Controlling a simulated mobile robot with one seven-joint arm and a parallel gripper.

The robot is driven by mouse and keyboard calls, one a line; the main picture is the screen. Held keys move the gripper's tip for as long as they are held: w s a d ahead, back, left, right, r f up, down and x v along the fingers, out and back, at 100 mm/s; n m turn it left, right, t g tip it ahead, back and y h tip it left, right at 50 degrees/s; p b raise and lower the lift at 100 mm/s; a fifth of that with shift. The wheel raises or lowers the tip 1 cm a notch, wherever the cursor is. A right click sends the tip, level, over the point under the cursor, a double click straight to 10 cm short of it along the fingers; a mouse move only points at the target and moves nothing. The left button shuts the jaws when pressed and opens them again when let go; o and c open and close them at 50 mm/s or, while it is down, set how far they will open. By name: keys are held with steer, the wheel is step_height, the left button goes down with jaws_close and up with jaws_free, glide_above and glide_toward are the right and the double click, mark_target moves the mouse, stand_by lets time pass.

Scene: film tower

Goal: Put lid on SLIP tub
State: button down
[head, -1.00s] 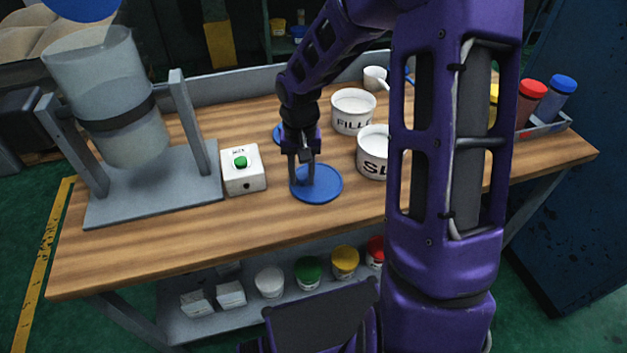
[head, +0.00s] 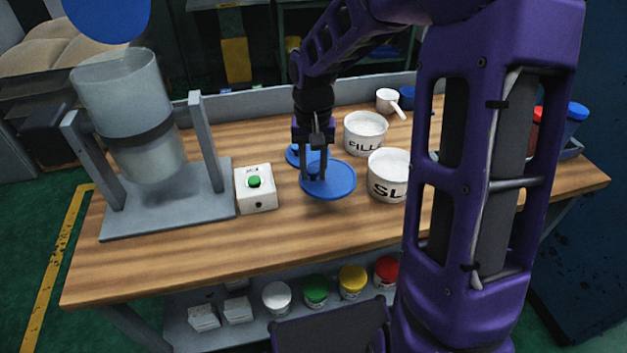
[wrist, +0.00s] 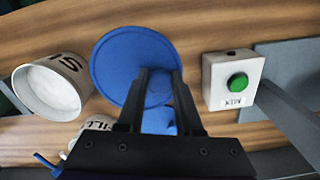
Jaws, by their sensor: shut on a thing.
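My gripper (head: 313,172) is shut on a blue round lid (head: 334,184) and holds it level, a little above the wooden table. The lid also shows large between the fingers in the wrist view (wrist: 112,62). The SLIP tub (head: 388,182) is white, upright and open, with pale contents, just right of the lid. Its label is partly hidden behind my arm. In the wrist view the tub (wrist: 50,88) lies left of the lid, apart from it.
The white FILL-labelled tub (head: 365,135) stands open behind the SLIP tub. A second blue lid (head: 295,155) lies behind my gripper. A white box with a green button (head: 256,188) and a stand with a clear hopper (head: 140,120) are at left. The table front is clear.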

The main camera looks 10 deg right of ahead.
mark_target(331, 171)
steer(key=shift+m, duration=0.9)
steer(key=d+r+p, duration=0.1)
steer(key=w+d+r, duration=0.1)
steer(key=d, duration=0.1)
steer(key=d+r+p, duration=0.1)
steer(key=shift+w+d+r+p, duration=0.25)
steer(key=shift+r+p, duration=0.05)
steer(key=w+d+r+m+p, duration=0.1)
steer(key=d+r+m+p, duration=0.1)
steer(key=d, duration=0.4)
steer(key=w+d+r+m+p, duration=0.1)
steer(key=d+m+p, duration=0.1)
steer(key=d, duration=0.5)
steer(key=shift+s+f+b, duration=0.15)
steer(key=shift+f+b, duration=1.6)
steer(key=shift+f, duration=1.45)
steer(key=shift+f, duration=0.15)
steer(key=shift+c, duration=2.4)
jaws_free()
steer(key=shift+o, duration=0.2)
steer(key=o, duration=0.4)
steer(key=shift+o, duration=0.2)
